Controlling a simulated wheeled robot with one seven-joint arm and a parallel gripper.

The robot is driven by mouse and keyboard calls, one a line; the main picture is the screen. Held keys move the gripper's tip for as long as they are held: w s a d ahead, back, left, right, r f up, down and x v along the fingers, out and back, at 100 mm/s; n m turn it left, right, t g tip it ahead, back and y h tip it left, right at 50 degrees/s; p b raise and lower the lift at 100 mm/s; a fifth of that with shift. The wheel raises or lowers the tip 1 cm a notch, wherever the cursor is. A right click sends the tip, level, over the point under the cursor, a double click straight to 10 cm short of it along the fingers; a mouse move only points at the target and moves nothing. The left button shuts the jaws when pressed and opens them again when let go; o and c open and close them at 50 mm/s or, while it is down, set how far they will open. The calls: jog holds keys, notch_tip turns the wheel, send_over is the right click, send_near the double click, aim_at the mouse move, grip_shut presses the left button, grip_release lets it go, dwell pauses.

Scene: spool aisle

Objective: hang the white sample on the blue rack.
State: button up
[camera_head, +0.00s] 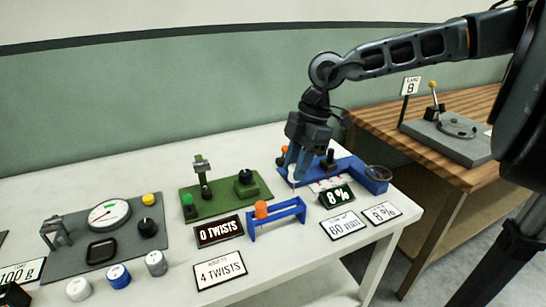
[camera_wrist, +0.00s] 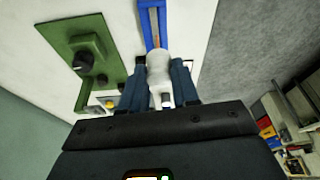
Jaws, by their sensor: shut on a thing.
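The white sample (camera_wrist: 160,70) is held between the fingers of my gripper (camera_wrist: 160,88) in the wrist view. In the head view my gripper (camera_head: 294,174) points down over the front of the blue station, and only a little of the white sample shows between its fingers. The blue rack (camera_head: 279,222) stands to the left and nearer on the white table, with an orange spool (camera_head: 261,209) at its left end. In the wrist view part of the blue rack (camera_wrist: 143,14) shows beyond the sample, which hides its near end.
A green station (camera_head: 226,198) and a grey gauge panel (camera_head: 98,260) stand left. A wooden bench (camera_head: 375,120) is at right.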

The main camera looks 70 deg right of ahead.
jog(key=shift+w+d+r+m, duration=0.1)
jog(key=shift+w+r+m, duration=0.1)
jog(key=shift+m, duration=0.3)
jog(key=shift+f, duration=0.15)
jog(key=shift+f+b, duration=0.6)
jog(key=shift+f, duration=1.1)
jog(key=shift+f, duration=0.1)
jog(key=shift+f+b, duration=2.45)
jog(key=shift+b, duration=0.2)
jog(key=o, duration=1.1)
jog(key=p+v, duration=0.4)
jog(key=v, duration=0.4)
